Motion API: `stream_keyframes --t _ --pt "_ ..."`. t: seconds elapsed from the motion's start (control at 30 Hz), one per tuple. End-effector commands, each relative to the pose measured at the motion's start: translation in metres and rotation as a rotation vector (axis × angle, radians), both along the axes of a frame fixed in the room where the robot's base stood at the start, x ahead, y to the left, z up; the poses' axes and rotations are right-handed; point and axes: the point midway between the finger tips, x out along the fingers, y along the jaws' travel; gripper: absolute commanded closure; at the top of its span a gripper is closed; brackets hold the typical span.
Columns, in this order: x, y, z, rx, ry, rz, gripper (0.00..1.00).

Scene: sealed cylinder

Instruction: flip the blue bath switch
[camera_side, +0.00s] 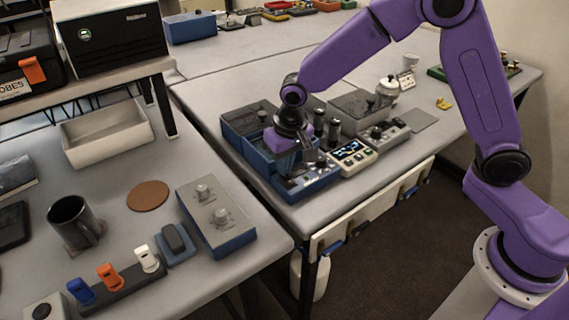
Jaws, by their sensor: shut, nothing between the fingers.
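The blue bath (265,165) stands near the front left corner of the right-hand table. It is a blue box with an open dark top. Its low front panel (312,184) carries small dark controls, too small here to tell the switch apart. My gripper (309,157) points down over the front part of the bath, just above the panel. It is shut and holds nothing. The gripper and its purple wrist hide part of the bath. I cannot tell whether the fingertips touch the panel.
A white kettle-like pot (388,88) is behind. On the left table are a two-knob box (216,222), a coloured switch strip (122,290) and a black mug (74,220).

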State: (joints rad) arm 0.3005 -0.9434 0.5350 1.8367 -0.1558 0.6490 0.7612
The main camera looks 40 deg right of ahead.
Motion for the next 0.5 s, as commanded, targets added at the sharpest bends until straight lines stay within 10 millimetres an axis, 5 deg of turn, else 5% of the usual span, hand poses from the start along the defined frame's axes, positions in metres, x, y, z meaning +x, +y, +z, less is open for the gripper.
stream_keyframes --t 0.5 --pt "0.0016 0.0000 -0.0052 -0.001 0.010 -0.001 1.00"
